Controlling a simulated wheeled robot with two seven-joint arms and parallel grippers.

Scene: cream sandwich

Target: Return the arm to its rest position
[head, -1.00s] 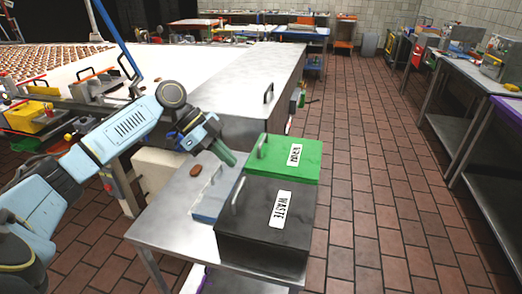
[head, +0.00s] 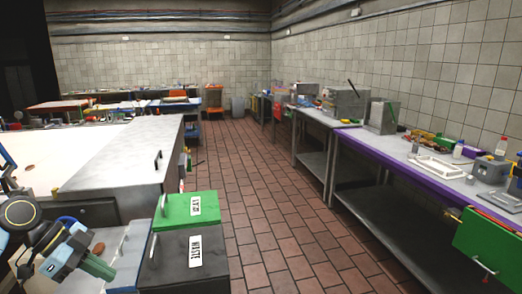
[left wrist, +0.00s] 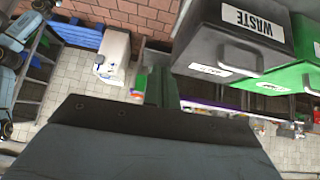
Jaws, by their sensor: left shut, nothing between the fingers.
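My left arm comes in at the lower left of the head view. Its gripper (head: 99,268), with green fingers, is shut and empty. It is in front of a brown cookie-like piece (head: 98,248) on a light surface beside the bins. In the left wrist view the dark gripper body fills the bottom, and a green finger (left wrist: 161,86) points up the picture with nothing held. My right gripper is in neither view.
A black WASTE bin (head: 191,262) and a green-lidded bin (head: 185,209) stand just right of the left gripper. A steel counter (head: 125,160) lies behind them. A purple-edged bench (head: 385,150) runs along the right. The tiled floor (head: 260,200) between is clear.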

